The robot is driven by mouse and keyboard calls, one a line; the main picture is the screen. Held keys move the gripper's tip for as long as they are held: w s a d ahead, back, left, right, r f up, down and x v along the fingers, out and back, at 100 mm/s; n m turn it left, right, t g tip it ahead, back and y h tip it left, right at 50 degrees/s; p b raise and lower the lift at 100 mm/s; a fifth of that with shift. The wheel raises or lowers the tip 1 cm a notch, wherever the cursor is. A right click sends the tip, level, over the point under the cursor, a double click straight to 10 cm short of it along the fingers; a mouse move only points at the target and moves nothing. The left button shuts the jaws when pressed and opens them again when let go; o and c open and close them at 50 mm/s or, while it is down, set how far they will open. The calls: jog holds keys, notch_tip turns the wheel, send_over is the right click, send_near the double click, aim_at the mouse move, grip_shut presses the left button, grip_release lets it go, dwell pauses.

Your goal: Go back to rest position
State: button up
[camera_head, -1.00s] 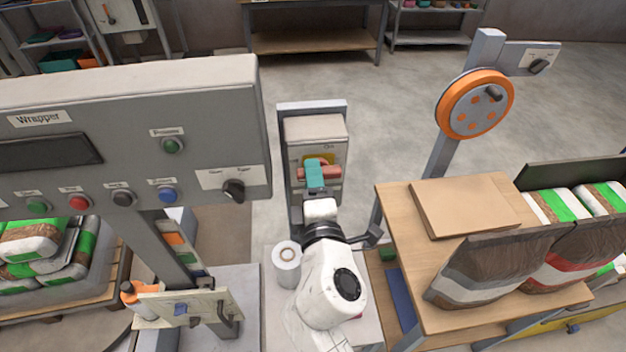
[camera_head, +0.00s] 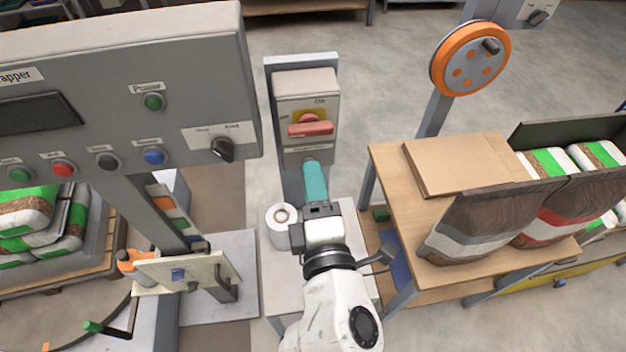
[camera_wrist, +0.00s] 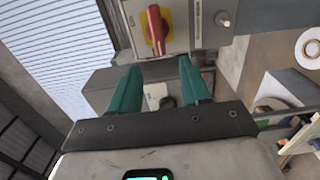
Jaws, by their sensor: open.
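My gripper (camera_head: 314,180) is in the middle of the head view, its teal fingers pointing away from me. In the wrist view my gripper (camera_wrist: 160,88) shows two teal fingers apart with nothing between them. A grey switch box (camera_head: 305,95) on a post stands just beyond the fingers. Its red rotary handle (camera_head: 310,129) sits on a yellow plate and lies level in the head view. In the wrist view the red handle (camera_wrist: 156,30) is above the fingertips and apart from them.
The Wrapper control panel (camera_head: 120,90) stands close on the left. A wooden table (camera_head: 400,200) with brown bags (camera_head: 490,225) is on the right. A white roll (camera_head: 281,225) stands left of my gripper. An orange wheel (camera_head: 471,59) is at the upper right. Open floor lies behind the switch box.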

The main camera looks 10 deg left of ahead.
dwell(0.3)
jog(key=s+d+f+m+g+h, duration=0.1)
jog(key=d+f+m+g+h, duration=0.25)
jog(key=d+f+m, duration=0.55)
jog(key=s+d+f+m+g+h, duration=0.2)
jog(key=d+f+m+g+h, duration=0.15)
jog(key=d, duration=0.85)
jog(key=s+d+f+m+g+y, duration=0.1)
jog(key=s+d+f+m+g, duration=0.3)
jog(key=s, duration=0.6)
jog(key=s+d+f+m+g, duration=0.5)
jog(key=s+d+f, duration=0.1)
jog(key=s, duration=0.4)
jog(key=shift+f+y, duration=0.4)
jog(key=shift+f, duration=0.05)
jog(key=shift+m, duration=0.25)
